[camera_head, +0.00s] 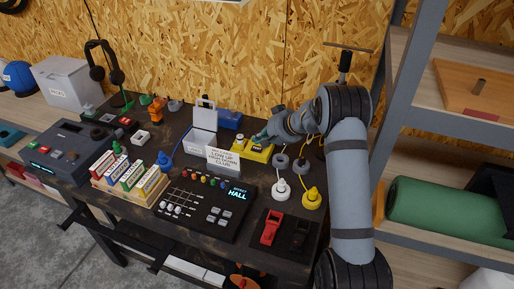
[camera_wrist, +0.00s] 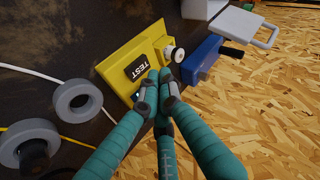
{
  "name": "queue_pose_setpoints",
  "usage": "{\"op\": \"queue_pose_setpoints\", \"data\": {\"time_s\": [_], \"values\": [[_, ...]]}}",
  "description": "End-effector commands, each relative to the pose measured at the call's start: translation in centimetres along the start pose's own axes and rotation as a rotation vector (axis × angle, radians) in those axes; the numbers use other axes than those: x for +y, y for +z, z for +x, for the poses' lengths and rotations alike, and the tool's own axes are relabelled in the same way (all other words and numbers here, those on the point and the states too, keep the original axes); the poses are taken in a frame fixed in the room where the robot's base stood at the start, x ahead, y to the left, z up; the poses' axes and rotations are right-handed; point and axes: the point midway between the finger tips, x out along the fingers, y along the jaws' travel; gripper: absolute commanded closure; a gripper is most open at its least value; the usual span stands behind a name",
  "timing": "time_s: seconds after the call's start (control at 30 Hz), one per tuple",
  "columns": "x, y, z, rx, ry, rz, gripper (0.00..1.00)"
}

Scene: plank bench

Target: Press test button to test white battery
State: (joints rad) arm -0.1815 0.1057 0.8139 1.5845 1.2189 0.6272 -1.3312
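The yellow tester (camera_head: 262,155) lies on the dark bench; it also fills the upper middle of the wrist view (camera_wrist: 112,66). Its black button marked TEST (camera_wrist: 137,66) also shows in the head view (camera_head: 257,146). A white round piece (camera_wrist: 178,55), apparently the white battery, sits in the tester beside the button; it stands upright in the head view (camera_head: 239,139). My gripper (camera_wrist: 160,84) has its teal fingertips together, with nothing seen between them. The tips are right at the button's edge; I cannot tell whether they touch it. In the head view my gripper (camera_head: 258,138) is over the tester.
A blue box (camera_head: 229,120) stands behind the tester. An open grey case (camera_head: 201,143) and a white sign (camera_head: 223,159) are to its left. Grey rings, a white bottle-like piece (camera_head: 281,190) and a yellow one (camera_head: 312,199) stand to its right. A control panel (camera_head: 206,207) lies in front.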

Motion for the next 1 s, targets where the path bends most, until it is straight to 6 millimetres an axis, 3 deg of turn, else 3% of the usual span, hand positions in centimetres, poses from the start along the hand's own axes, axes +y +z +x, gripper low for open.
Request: {"op": "queue_pose_setpoints", "data": {"time_s": [0.4,1.0], "values": [[-2.1,-2.1,-2.9,0.002,-0.001,0.001,1.0],[-2.2,-2.2,-3.0,0.001,0.0,0.0,1.0]]}}
